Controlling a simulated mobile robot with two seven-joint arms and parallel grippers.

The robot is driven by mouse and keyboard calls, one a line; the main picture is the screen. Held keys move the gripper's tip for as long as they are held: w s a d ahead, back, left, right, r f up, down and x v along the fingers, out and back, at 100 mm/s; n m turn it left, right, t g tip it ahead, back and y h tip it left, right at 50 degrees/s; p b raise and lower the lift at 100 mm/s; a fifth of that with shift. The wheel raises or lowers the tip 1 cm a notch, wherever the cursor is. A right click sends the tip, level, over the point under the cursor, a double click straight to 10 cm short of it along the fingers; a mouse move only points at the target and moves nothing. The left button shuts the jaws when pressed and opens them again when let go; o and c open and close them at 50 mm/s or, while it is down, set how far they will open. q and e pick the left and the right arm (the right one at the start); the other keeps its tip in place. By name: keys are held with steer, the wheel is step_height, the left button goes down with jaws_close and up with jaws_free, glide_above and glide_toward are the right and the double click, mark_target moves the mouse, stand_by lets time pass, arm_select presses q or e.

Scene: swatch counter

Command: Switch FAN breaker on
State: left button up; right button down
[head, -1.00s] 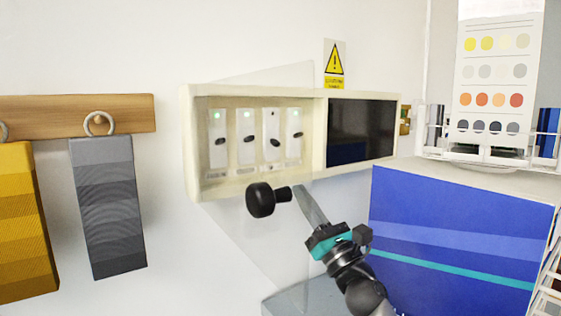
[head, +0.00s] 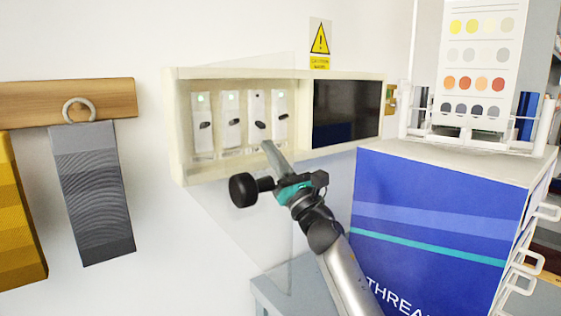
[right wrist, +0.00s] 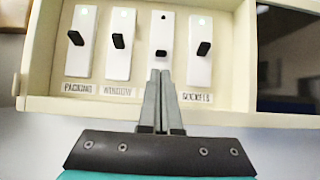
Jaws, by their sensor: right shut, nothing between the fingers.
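A cream breaker box (head: 176,130) on the wall holds a row of white breakers with black levers. In the right wrist view the labels PACKING, WINDOW and SOCKETS are readable. The third breaker (right wrist: 161,30) has its label hidden behind my fingers. Its small lamp is dark, while the others show green, and its lever (right wrist: 161,54) sits at a different angle from theirs. My right gripper (right wrist: 160,74) is shut and empty, its tips just below that lever with no clear contact. It also shows in the head view (head: 268,146). My left gripper is not in view.
A clear panel (head: 240,225) hangs around the box's lower front. A dark panel (head: 346,110) fills the box's right part. A blue cabinet (head: 430,205) stands close to the right of my arm. Grey cloth (head: 92,195) hangs at left.

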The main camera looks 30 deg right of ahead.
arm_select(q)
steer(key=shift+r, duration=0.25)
arm_select(e)
steer(key=shift+x, duration=1.25)
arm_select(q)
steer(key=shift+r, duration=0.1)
